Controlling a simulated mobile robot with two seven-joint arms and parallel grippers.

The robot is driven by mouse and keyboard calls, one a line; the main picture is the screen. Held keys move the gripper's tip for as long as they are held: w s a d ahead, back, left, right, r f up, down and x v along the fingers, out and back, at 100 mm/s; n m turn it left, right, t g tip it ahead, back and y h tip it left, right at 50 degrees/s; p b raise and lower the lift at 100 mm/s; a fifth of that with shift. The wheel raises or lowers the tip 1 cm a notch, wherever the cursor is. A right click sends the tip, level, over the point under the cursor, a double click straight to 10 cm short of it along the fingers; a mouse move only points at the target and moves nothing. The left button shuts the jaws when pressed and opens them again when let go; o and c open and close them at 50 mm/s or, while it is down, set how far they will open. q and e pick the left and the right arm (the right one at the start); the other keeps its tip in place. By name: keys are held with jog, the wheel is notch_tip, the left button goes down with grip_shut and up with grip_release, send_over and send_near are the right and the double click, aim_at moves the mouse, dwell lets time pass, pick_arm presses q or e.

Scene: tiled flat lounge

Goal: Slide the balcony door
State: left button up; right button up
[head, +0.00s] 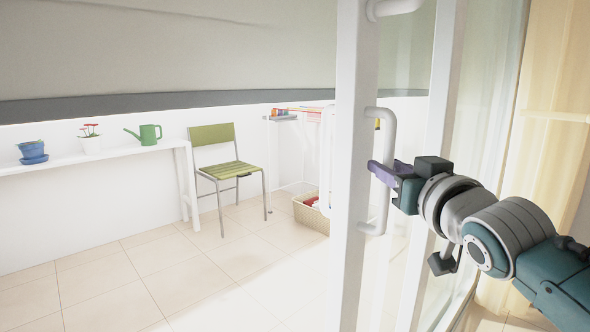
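The balcony door's white frame post (352,240) stands upright right of centre in the head view, with open space to its left and glass to its right. A white bar handle (386,212) is on the post. My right gripper (380,172), with purple fingers, is at the middle of the handle and its fingers cross the bar. I cannot tell whether the fingers are closed on the handle. My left gripper is not in view.
Beyond the doorway are a green chair (234,168), a white shelf (90,158) with a green watering can (148,134) and flowerpots, and a beige basket (311,216). The tiled floor in front is clear. A yellowish curtain (550,90) hangs at the right.

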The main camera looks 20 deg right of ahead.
jog(key=shift+w+d, duration=0.1)
jog(key=shift+w, duration=0.35)
jog(key=shift+c, duration=0.2)
grip_shut()
dwell(1.0)
